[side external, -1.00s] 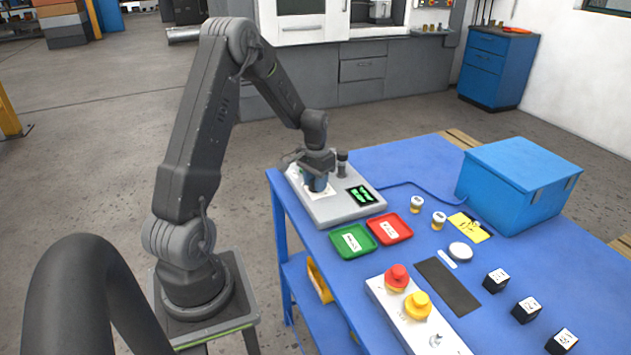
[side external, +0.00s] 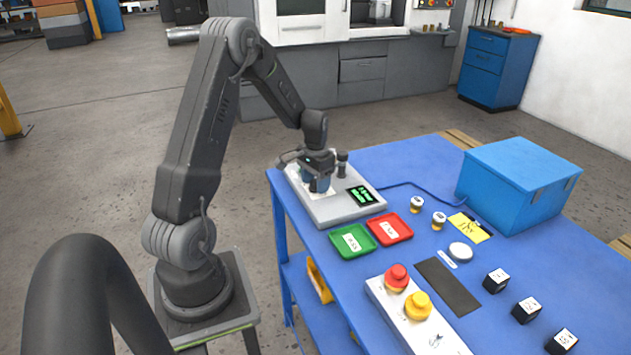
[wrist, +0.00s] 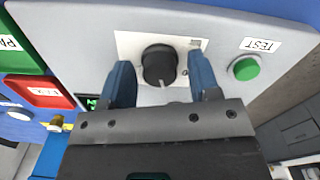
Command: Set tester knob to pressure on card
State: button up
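The tester (side external: 335,208) is a grey box at the far left corner of the blue table. Its round black knob (wrist: 160,65) sits on a pale plate, with a white pointer mark on the side toward my gripper in the wrist view. My gripper (wrist: 160,71) has two blue fingers, one on each side of the knob, with gaps between them and it. It is open. In the side view my gripper (side external: 317,183) hides the knob. The yellow card (side external: 469,228) lies on the table; its writing is too small to read.
A green TEST button (wrist: 246,68) sits beside the knob. The tester's lit display (side external: 361,195) is toward the front. Green (side external: 353,240) and red (side external: 390,229) trays, small valves (side external: 438,220) and a blue box (side external: 520,184) stand on the table.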

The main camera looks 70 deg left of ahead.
notch_tip(320, 180, up, 14)
dwell(0.7)
jog(key=d+r+m+t, duration=0.1)
jog(key=d+r, duration=0.4)
jog(key=d, duration=0.6)
jog(key=s+d+r+m+t, duration=0.1)
jog(key=s+d+t, duration=0.1)
jog(key=s+d, duration=0.5)
jog(key=s+d+r+m+t, duration=0.1)
jog(key=s+d+t, duration=0.1)
jog(key=s+d, duration=0.5)
jog(key=d, duration=0.5)
jog(key=shift+r+t, duration=0.2)
jog(key=shift+t, duration=0.1)
jog(key=shift+w, duration=0.1)
